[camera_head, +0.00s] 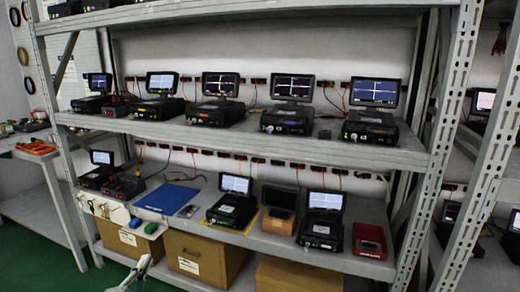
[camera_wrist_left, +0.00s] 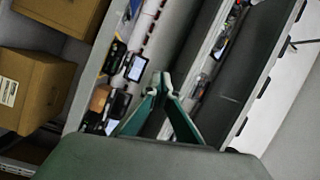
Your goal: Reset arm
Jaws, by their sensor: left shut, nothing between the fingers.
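My left gripper (camera_head: 143,262) shows at the bottom of the head view, low in front of the rack and its cardboard boxes. In the left wrist view its green fingers (camera_wrist_left: 160,77) meet at the tips, shut with nothing between them. It is apart from the shelf and touches nothing that I can see. The rest of my left arm is mostly out of frame. My right gripper is in neither view.
A grey rack (camera_head: 300,145) holds several black testers with screens on two shelves. A blue mat (camera_head: 168,198) and a red tray (camera_head: 370,240) lie on the lower shelf. Cardboard boxes (camera_head: 205,257) stand underneath. Green floor (camera_head: 40,250) is open at the left.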

